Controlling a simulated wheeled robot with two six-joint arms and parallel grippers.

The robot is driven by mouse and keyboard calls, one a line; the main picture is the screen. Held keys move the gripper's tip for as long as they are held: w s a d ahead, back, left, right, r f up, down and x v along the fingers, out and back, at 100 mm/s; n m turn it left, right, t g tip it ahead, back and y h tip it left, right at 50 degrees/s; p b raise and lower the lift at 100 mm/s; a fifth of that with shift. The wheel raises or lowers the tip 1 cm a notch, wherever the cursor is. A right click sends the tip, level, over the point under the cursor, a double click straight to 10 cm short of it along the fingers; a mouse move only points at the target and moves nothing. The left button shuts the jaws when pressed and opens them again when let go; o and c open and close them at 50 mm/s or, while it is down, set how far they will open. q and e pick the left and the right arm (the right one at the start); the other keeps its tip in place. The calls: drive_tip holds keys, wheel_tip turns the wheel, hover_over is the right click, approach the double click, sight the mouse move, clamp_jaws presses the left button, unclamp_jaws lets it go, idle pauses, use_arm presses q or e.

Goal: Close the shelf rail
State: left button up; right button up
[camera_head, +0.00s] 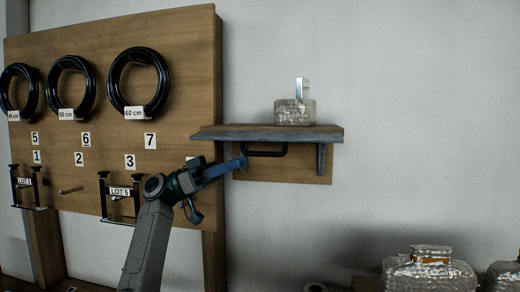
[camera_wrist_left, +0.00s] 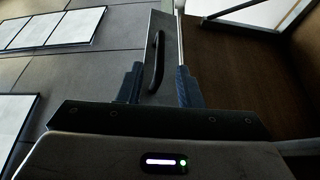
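The shelf (camera_head: 270,133) is a grey-edged wooden board on the wall. A dark, handle-shaped rail (camera_head: 267,154) hangs under its front edge. My left gripper (camera_head: 240,163) is just left of the rail, below the shelf's left part. In the left wrist view, its two blue-grey fingers (camera_wrist_left: 157,88) are apart with nothing held between them. The black rail (camera_wrist_left: 154,62) shows ahead, in line with the gap between the fingers. Whether a finger touches the rail cannot be told. My right gripper is in neither view.
A wrapped jar (camera_head: 294,112) stands on the shelf. A wooden pegboard (camera_head: 185,90) with black coils (camera_head: 160,80) and numbered labels is at left. A shelf bracket (camera_head: 321,160) is right of the rail. Wrapped containers (camera_head: 430,272) stand at lower right. The wall right of the shelf is clear.

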sight(261, 154)
use_arm(q)
drive_tip(key=p+x, duration=0.2)
drive_tip(key=x, duration=0.5)
drive_tip(key=shift+p, duration=0.35)
drive_tip(key=shift+f, duration=0.1)
clamp_jaws()
